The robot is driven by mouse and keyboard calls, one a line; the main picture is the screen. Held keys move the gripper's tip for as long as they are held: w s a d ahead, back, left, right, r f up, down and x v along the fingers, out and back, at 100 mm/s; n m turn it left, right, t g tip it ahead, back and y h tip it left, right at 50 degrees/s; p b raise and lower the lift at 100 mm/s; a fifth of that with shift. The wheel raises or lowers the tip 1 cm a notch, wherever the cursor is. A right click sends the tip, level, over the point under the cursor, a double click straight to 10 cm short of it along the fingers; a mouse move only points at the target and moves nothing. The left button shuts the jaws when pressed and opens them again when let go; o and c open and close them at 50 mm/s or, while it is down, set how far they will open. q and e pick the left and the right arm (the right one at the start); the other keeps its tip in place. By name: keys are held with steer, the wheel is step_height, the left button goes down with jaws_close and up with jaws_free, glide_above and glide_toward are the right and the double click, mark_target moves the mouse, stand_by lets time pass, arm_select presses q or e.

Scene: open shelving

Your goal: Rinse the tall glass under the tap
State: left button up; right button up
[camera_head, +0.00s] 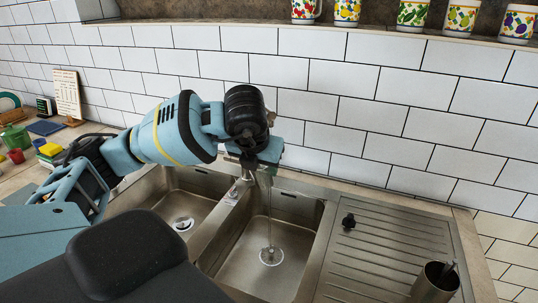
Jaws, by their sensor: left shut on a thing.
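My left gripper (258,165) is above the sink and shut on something. What it holds is mostly hidden by the hand, and I cannot make it out. The tap (235,191) stands on the ledge between the two basins, its upper part hidden behind my gripper. A thin, clear vertical streak like running water (269,215) drops from below the gripper to the drain (271,256) of the right basin (243,268). I cannot clearly see the tall glass. My right gripper is not in view.
The left basin (172,197) is empty. A small black item (348,221) and a metal cup (434,287) with something in it stand on the ridged drainboard (385,255). Patterned mugs (412,14) line the ledge above. Small items crowd the left counter.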

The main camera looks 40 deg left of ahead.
mark_target(259, 171)
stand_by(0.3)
arm_select(q)
steer(key=s+d+r, duration=0.2)
steer(key=s+r, duration=0.2)
steer(key=shift+s+d, duration=0.2)
steer(key=shift+s, duration=0.05)
stand_by(0.4)
stand_by(0.7)
steer(key=f+m+h, duration=0.1)
steer(key=d+f+m, duration=0.1)
steer(key=m, duration=0.1)
steer(key=shift+w+m+t+h, duration=0.2)
steer(key=shift+m+t+h, duration=0.1)
steer(key=shift+h, duration=0.1)
steer(key=d+f+n+g+h, duration=0.1)
steer(key=d+f+n+g, duration=0.4)
steer(key=n, duration=1.3)
steer(key=s+d+f+n+g+h, duration=0.1)
steer(key=d+f+n+g, duration=0.5)
steer(key=n, duration=1.1)
step_height(259, 171, down, 2)
steer(key=d, duration=0.2)
steer(key=shift+s+d+f+n+g, duration=0.25)
steer(key=shift+d+n+g, duration=0.05)
steer(key=shift+n, duration=0.1)
